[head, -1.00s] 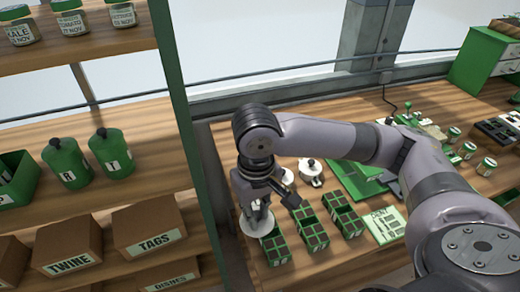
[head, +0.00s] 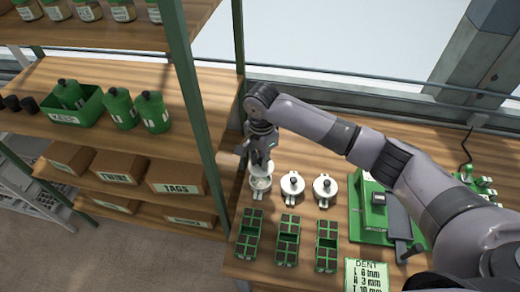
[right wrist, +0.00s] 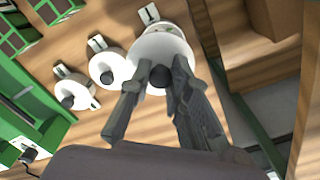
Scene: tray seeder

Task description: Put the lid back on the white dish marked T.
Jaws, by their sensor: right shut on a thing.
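My right gripper (head: 262,160) is shut on the black knob (right wrist: 161,77) of a white round lid (right wrist: 150,48). In the head view it is above the leftmost white dish (head: 260,188), near the shelf side of the bench. The dish shows below the lid, so the lid looks raised or not flush; the exact gap is hard to tell. In the right wrist view a tag (right wrist: 148,14) with a dark mark, perhaps a T, sticks out beyond the lid. My left gripper is not in view.
Two other white dishes with black-knobbed lids, a middle one (head: 292,186) and a right one (head: 325,190), stand close by. Green seed trays (head: 288,240) lie in front. A green seeder (head: 370,215) is to the right. The shelf post (head: 195,100) is close on the left.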

